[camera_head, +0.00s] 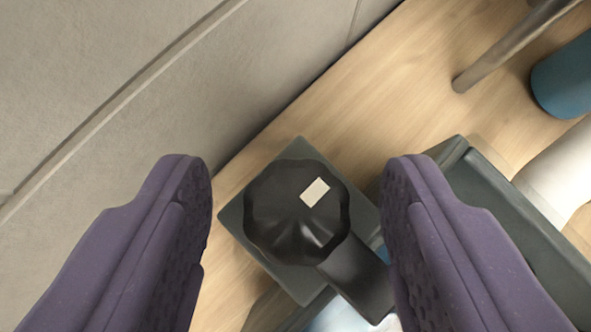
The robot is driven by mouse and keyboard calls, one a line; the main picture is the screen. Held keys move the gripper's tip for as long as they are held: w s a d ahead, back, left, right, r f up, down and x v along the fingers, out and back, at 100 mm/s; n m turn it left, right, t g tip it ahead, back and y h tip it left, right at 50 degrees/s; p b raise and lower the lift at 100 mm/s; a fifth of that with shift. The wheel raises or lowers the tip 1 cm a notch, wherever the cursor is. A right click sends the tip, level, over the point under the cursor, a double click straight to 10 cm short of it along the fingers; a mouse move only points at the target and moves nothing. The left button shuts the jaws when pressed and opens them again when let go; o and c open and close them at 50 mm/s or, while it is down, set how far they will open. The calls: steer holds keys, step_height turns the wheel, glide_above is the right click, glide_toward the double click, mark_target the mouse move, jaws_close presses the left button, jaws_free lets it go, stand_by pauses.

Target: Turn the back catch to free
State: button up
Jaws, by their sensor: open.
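A black catch (289,228) with a round scalloped knob shows between my fingers in the head camera view. Its knob carries a small white rectangular mark at the upper right, and a dark arm runs from it to the lower right. It sits on a dark grey square plate (294,146). My gripper (297,190) is open, with one purple finger left of the knob and one right of it. A gap shows on each side of the knob. The fingers' height relative to the knob is hard to tell. The end of the catch's arm lies close to the right finger.
A grey wall (110,75) runs along the upper left, close to the plate. A dark grey tray-like frame (520,220) lies at the right, with a white cylinder (555,172), a blue round object (567,80) and a metal rod (500,52) nearby. The wooden surface (390,90) is clear above the catch.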

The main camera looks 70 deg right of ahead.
steer(key=shift+c, duration=0.2)
steer(key=c, duration=1)
